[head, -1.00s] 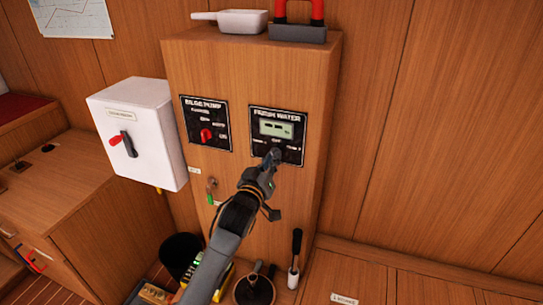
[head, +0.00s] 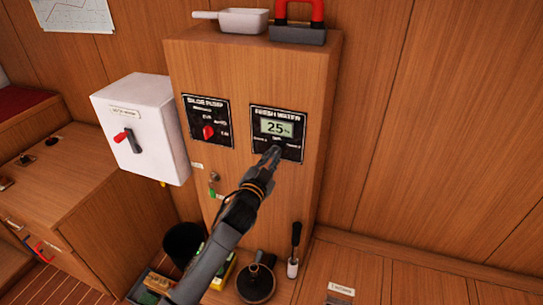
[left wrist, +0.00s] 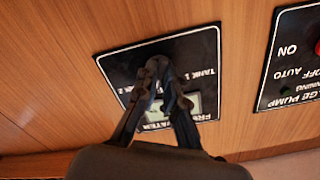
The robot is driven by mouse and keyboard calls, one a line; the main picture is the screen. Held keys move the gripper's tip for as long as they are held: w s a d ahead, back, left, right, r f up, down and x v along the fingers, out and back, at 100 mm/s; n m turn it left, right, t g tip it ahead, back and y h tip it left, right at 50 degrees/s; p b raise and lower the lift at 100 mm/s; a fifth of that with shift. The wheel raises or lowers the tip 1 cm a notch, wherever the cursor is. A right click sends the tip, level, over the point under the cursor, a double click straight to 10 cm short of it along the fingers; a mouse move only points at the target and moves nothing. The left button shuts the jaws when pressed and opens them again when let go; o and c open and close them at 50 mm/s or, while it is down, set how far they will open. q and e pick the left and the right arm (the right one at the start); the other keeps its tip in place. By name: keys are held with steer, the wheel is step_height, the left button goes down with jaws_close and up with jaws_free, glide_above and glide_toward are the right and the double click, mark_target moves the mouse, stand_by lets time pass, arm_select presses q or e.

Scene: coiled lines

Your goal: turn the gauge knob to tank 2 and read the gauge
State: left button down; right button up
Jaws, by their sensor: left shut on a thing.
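The black fresh water panel (head: 296,153) is on the upper right of the wooden cabinet's front. Its lit gauge display (head: 276,127) shows what looks like 25, with a small blurred mark after it. My left gripper (head: 272,154) reaches the panel just below the display and is shut on the gauge knob, which its fingers hide. In the left wrist view the panel (left wrist: 208,48) appears upside down, with my fingers (left wrist: 160,72) closed in front of its middle. Labels for tank 1 and tank 2 show on either side there. I cannot see where the knob points. My right gripper is not in view.
A bilge pump panel (head: 195,112) with a red knob is to the left. A white switch box (head: 160,140) juts out beside the cabinet (head: 220,62). A key with a green tag (head: 213,186) hangs below. A white scoop (head: 243,20) lies on top.

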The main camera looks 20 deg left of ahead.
arm_select(q)
steer(key=shift+m, duration=1.2)
steer(key=c, duration=1.4)
jaws_free()
steer(key=shift+c, duration=0.2)
steer(key=s, duration=1.2)
steer(key=shift+a, duration=0.2)
steer(key=shift+f, duration=0.1)
